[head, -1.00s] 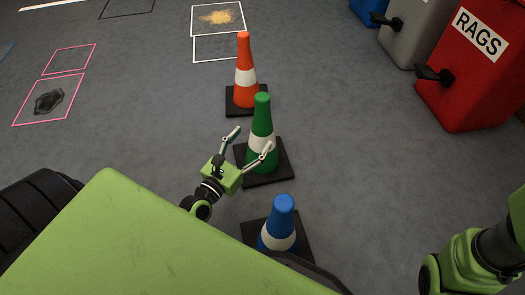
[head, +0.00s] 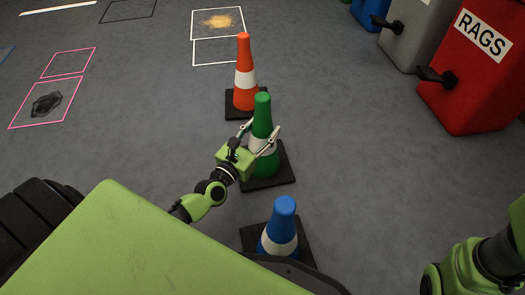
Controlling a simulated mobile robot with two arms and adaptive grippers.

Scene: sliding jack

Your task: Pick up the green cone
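The green cone (head: 262,116) has a white band and a square black base. It stands upright on the grey floor, in the middle of the head view, between an orange cone and a blue cone. My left gripper (head: 260,132) reaches it from the lower left. Its two fingers are spread, one on each side of the cone at about the white band. The gripper body hides part of the cone's left side. I cannot tell whether the fingers touch it. My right arm shows at the lower right edge, but its gripper is out of view.
The orange cone (head: 245,75) stands just behind the green one, the blue cone (head: 280,228) just in front. A red RAGS bin (head: 475,80) and a grey bin (head: 415,35) stand at the right. Pink-outlined floor squares lie at the left. Floor right of the cones is clear.

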